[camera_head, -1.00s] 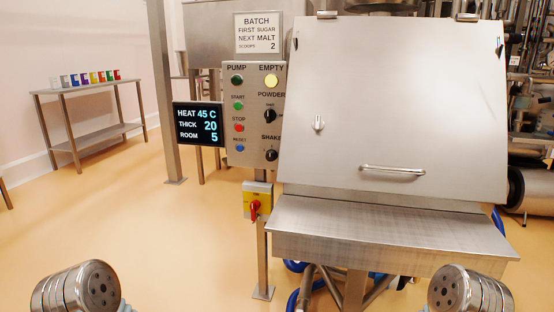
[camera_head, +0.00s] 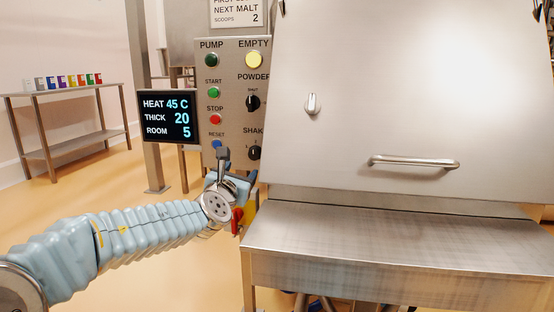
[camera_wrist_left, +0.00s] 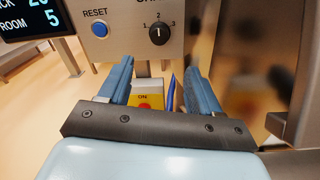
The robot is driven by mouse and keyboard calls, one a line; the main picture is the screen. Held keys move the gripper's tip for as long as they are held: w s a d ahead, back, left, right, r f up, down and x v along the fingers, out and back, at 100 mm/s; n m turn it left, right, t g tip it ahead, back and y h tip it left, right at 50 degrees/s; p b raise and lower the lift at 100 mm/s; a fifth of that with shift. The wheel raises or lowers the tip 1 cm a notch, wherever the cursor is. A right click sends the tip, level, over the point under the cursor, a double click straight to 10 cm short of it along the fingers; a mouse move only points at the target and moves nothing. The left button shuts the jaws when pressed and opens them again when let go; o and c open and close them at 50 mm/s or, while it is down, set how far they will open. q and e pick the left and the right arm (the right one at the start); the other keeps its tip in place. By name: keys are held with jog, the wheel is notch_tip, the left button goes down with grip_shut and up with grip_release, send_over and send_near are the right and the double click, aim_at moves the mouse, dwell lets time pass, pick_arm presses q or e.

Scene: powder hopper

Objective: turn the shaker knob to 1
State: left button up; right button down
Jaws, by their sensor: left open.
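The shaker knob (camera_head: 254,153) is a black round knob low on the grey control panel (camera_head: 203,112), partly cut off by the hopper's edge in the head view. In the left wrist view the knob (camera_wrist_left: 159,34) shows whole, with marks 1, 2 and 3 around it; its pointer looks turned up, towards 2. My left gripper (camera_head: 238,165) is in front of the lower panel, just below the knob. In the wrist view its two blue fingers (camera_wrist_left: 159,78) are apart and empty, with the knob beyond and above them, not touched. My right gripper is out of view.
A red and yellow switch (camera_head: 238,220) sits below the panel, partly behind my left gripper. The blue reset button (camera_wrist_left: 99,28) is left of the knob. The screen (camera_head: 168,117) stands left of the panel. The closed steel hopper lid (camera_head: 410,100) and its ledge (camera_head: 400,235) stand close on the right.

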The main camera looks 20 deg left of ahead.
aim_at(253, 154)
pick_arm(q)
jog(key=p+x, duration=0.1)
jog(key=x, duration=1.2)
jog(key=shift+w+a, duration=0.1)
jog(key=shift+w, duration=0.2)
jog(key=c, duration=1.1)
jog(key=shift+o, duration=0.3)
jog(key=shift+f+n+b, duration=0.2)
jog(key=shift+n+b, duration=0.7)
jog(key=shift+b, duration=0.05)
jog(key=n+b, duration=0.2)
jog(key=shift+a+n, duration=0.1)
jog(key=shift+n, duration=0.2)
jog(key=n+b, duration=0.1)
jog(key=n, duration=0.2)
jog(key=shift+r, duration=0.1)
jog(key=shift+a+n+b, duration=0.1)
jog(key=shift+n+b, duration=0.6)
jog(key=shift+n, duration=1.4)
jog(key=shift+s, duration=0.1)
